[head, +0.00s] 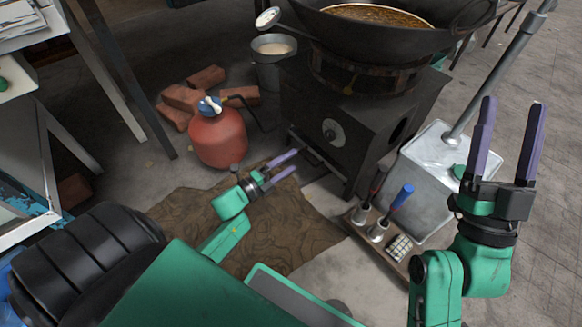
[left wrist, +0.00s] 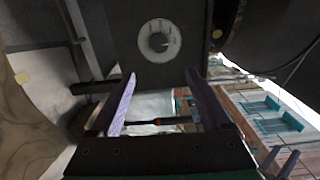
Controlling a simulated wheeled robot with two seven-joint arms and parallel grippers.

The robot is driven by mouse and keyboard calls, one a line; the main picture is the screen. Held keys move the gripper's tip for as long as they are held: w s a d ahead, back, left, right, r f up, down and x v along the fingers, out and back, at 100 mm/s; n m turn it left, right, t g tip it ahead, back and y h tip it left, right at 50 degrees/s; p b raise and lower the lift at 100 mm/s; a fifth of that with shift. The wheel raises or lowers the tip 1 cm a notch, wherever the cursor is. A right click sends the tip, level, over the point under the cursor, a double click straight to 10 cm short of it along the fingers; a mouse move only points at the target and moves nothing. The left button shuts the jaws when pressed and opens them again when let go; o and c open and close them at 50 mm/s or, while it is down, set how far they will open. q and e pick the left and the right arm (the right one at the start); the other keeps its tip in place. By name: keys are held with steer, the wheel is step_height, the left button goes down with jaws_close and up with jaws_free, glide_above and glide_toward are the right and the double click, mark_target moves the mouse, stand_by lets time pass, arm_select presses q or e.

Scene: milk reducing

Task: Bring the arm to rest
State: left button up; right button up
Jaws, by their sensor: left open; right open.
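My left gripper (head: 279,169) is open and empty, low in front of the black stove (head: 352,125), over the brown mat (head: 178,215). In the left wrist view its two purple fingers (left wrist: 160,90) stand apart with nothing between them. The stove's round knob (left wrist: 159,41) shows beyond the fingertips there. My right gripper (head: 511,125) is open and empty, raised upright at the right of the head view, in front of the metal bin. I cannot tell the exact gap between the left fingers and the stove.
A wide wok (head: 375,38) of brownish liquid sits on the stove. A red gas cylinder (head: 217,138), bricks (head: 184,98) and a pot (head: 272,48) stand to the left. A metal bin (head: 425,165) and a wooden tray (head: 352,222) with tools stand to the right of the mat.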

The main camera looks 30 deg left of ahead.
steer(key=shift+s+r, duration=0.2)
steer(key=shift+w+f, duration=0.1)
steer(key=shift+w, duration=0.05)
